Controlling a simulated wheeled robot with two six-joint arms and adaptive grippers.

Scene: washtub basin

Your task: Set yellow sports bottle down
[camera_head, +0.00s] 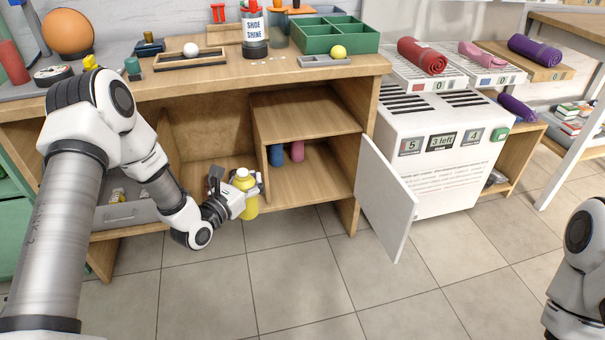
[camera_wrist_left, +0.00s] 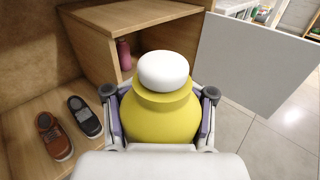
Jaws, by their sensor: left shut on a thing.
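The yellow sports bottle (camera_head: 245,183) is upright in my left gripper (camera_head: 241,192), in front of the open lower cabinet. In the left wrist view the bottle (camera_wrist_left: 161,115) has a pale cap and fills the space between the two fingers of my left gripper (camera_wrist_left: 160,118). The fingers are shut around its body. The bottle hides part of the cabinet floor behind it. Of my right side only arm parts show at the right edge of the head view; its gripper is out of view.
A blue bottle (camera_head: 276,155) and a pink bottle (camera_head: 297,151) stand in the cabinet compartment. The open white door (camera_head: 385,195) stands out to the right. In the wrist view a brown shoe (camera_wrist_left: 54,137) and a dark shoe (camera_wrist_left: 85,117) lie at left. A drawer (camera_head: 127,214) juts out left.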

